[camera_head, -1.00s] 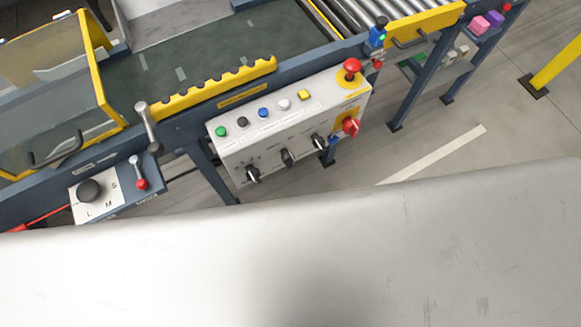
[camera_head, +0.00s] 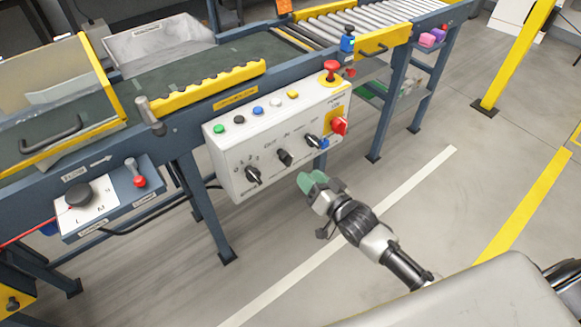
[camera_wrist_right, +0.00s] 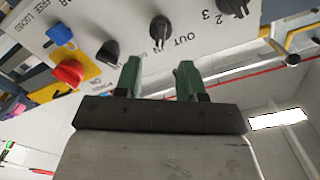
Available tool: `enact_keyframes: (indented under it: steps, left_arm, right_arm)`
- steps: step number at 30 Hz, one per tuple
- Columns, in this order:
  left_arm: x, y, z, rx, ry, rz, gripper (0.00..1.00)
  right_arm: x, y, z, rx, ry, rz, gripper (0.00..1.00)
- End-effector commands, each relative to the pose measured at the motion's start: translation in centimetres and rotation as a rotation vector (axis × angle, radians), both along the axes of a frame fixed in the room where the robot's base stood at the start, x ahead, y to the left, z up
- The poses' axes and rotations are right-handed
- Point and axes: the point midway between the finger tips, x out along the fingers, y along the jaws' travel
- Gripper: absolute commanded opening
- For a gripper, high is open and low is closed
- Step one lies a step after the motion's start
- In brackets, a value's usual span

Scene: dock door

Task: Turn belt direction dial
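The white control panel (camera_head: 230,180) hangs on the conveyor's side, with three black dials on its front. The middle dial (camera_head: 285,157), labelled OUT and IN, also shows in the right wrist view (camera_wrist_right: 160,29). I cannot tell its exact setting. My right gripper (camera_head: 312,182) has green fingertips and is below and right of this dial in the head view. In the right wrist view its fingers (camera_wrist_right: 158,72) are apart with nothing between them, short of the panel, in line with the OUT/IN dial. My left gripper is not in view.
Beside the middle dial are the left numbered dial (camera_head: 253,175) and right black dial (camera_head: 312,142). A red rotary switch (camera_head: 340,126), a blue tab (camera_wrist_right: 60,34) and a red mushroom button (camera_head: 331,70) are near. Floor before the panel (camera_head: 270,250) is clear.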

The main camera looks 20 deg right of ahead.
Motion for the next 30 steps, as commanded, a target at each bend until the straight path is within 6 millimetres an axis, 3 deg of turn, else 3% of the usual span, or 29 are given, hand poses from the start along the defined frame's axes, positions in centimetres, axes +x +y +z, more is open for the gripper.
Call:
enact_keyframes:
  steps: [6, 12, 24, 30]
  left_arm:
    - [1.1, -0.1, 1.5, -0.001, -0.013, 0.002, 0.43]
    - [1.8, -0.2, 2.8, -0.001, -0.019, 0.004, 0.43]
    - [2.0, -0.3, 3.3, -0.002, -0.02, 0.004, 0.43]
    - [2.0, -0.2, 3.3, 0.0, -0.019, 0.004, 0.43]
  right_arm:
    - [4.2, 1.5, -0.1, 0.0, 0.0, -0.001, 0.39]
    - [6.6, 2.4, -0.2, -0.003, 0.001, -0.001, 0.39]
    - [7.3, 2.7, -0.1, -0.002, 0.003, 0.0, 0.39]
    - [7.3, 2.7, -0.1, -0.002, 0.002, -0.001, 0.11]
